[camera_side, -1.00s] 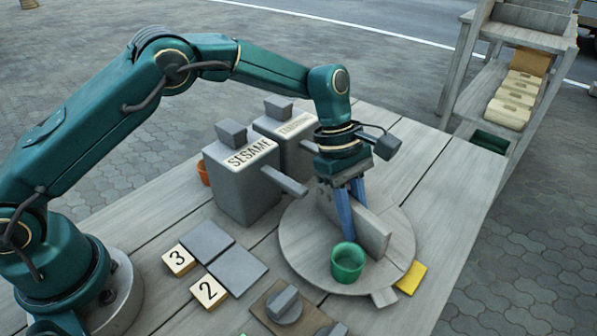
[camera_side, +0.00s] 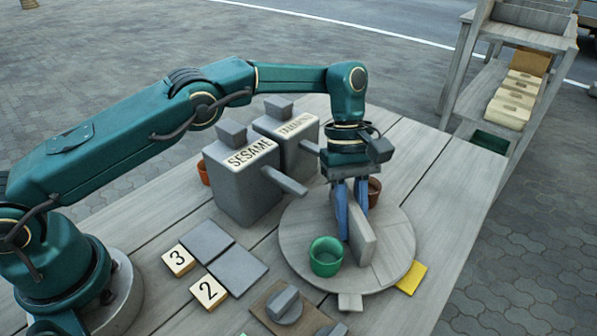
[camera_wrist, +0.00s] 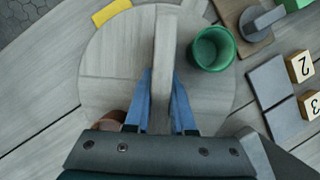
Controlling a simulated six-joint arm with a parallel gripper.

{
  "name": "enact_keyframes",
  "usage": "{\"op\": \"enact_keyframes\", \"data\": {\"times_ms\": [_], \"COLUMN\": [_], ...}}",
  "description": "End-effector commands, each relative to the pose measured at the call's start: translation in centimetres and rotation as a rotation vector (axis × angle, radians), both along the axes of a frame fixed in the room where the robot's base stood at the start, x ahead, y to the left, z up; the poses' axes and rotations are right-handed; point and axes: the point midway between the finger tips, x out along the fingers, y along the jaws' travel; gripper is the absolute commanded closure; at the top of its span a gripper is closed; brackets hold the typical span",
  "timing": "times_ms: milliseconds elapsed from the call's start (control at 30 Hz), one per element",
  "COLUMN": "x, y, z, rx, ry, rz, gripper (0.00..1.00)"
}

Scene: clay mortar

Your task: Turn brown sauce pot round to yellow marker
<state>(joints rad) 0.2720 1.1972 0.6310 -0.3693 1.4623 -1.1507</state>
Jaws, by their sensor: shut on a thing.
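A round grey turntable (camera_side: 300,235) carries an upright dividing board (camera_side: 364,238) across its middle. My gripper (camera_side: 352,228) is shut on this board; in the wrist view its blue fingers (camera_wrist: 160,105) stand one on each side of it. The brown sauce pot (camera_side: 374,191) is on the far side of the board, partly hidden behind my gripper; in the wrist view it shows at the lower left (camera_wrist: 112,122). A green pot (camera_side: 326,257) stands on the near side. The yellow marker (camera_side: 411,278) lies on the table by the turntable's right front edge.
Two grey dispensers, one labelled SESAME (camera_side: 243,180), stand left of the turntable, with a lever reaching towards it. Grey plates (camera_side: 236,270) and number blocks 3 (camera_side: 178,260) and 2 (camera_side: 208,291) lie at the left front. A knob (camera_side: 284,305) is in front. The right of the table is clear.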

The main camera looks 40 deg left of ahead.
Motion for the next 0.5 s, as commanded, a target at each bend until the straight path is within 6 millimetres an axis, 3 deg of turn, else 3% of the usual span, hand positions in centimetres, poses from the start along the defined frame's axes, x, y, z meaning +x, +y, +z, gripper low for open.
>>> {"op": "enact_keyframes", "data": {"times_ms": [100, 133, 200, 500], "x": [0.06, 0.06, 0.05, 0.0], "y": [0.08, 0.08, 0.07, 0.02], "z": [0.22, 0.22, 0.19, 0.08], "rx": [-0.001, -0.001, -0.002, -0.001], "ry": [-0.001, -0.001, -0.001, 0.001], "rz": [0.002, 0.002, 0.002, 0.003], "gripper": [1.0, 0.66, 0.47, 0.47]}}
